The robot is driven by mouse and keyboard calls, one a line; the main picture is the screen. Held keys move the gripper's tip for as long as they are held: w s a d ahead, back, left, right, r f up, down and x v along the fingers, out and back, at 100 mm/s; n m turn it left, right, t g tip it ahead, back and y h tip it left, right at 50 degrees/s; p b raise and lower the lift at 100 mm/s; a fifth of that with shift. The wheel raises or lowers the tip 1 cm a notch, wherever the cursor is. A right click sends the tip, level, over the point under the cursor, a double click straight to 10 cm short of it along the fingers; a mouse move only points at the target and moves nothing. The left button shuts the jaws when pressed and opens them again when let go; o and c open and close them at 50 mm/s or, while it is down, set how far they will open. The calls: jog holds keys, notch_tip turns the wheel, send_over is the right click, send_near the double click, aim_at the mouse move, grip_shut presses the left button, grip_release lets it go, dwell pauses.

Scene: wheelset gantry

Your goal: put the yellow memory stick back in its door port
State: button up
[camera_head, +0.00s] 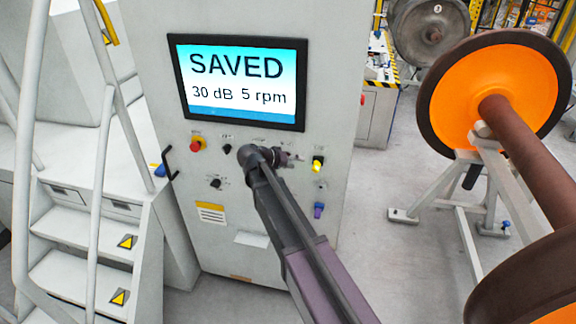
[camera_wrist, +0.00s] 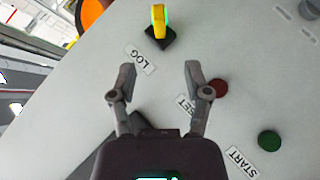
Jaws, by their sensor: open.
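The yellow memory stick (camera_wrist: 158,20) stands in a black port (camera_wrist: 160,40) beside the LOG label on the grey door, with a green glow on the stick. The stick also shows in the head view (camera_head: 318,162), right of my arm's end. How deep it sits I cannot tell. My gripper (camera_wrist: 160,73) is open and empty in the wrist view, its fingertips apart from the stick and short of it. The door's screen (camera_head: 240,82) reads SAVED, 30 dB, 5 rpm.
A red button (camera_wrist: 217,88) and a green START button (camera_wrist: 269,139) lie right of my gripper. A blue item (camera_head: 318,210) sits on the door below the stick. A red knob (camera_head: 197,144) and a black handle (camera_head: 169,163) are at left. An orange wheelset (camera_head: 494,92) stands right.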

aim_at(314, 165)
jog(key=b+x, duration=0.4)
jog(key=x, duration=0.5)
jog(key=shift+w+d+f, duration=0.1)
grip_shut()
jog(key=shift+s+a+f, duration=0.1)
jog(key=shift+s+a, duration=0.2)
jog(key=shift+s, duration=0.4)
jog(key=shift+s+a, duration=0.25)
jog(key=shift+s, duration=0.45)
jog(key=shift+s+a+f, duration=0.1)
jog(key=shift+s+a, duration=0.2)
jog(key=shift+s, duration=0.35)
dwell(0.9)
